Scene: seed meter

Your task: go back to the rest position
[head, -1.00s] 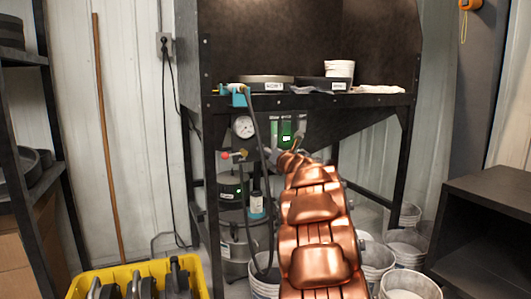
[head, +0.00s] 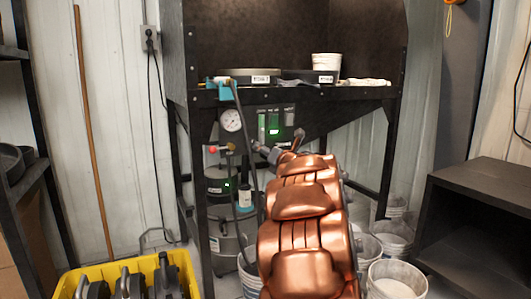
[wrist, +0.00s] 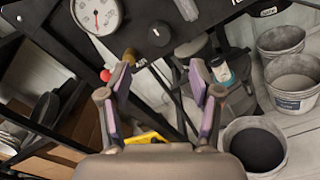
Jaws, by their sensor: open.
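In the wrist view my gripper (wrist: 160,78) is open, with its two fingers apart and nothing between them. It also shows in the head view (head: 281,148) at the far end of my copper arm, in front of the black stand's panel. The round pressure gauge (head: 231,120) and the green-lit display (head: 274,128) sit behind it on the stand. The gauge also shows at the top left of the wrist view (wrist: 97,14). A red knob (wrist: 105,75) shows left of the fingers. My arm hides part of the stand's lower area.
The black stand (head: 290,93) has a shelf with trays and a white tub (head: 326,66). White buckets (head: 395,280) stand on the floor to the right. A yellow bin (head: 63,288) is at lower left. A dark cabinet (head: 480,175) is at right, a rack (head: 27,215) at left.

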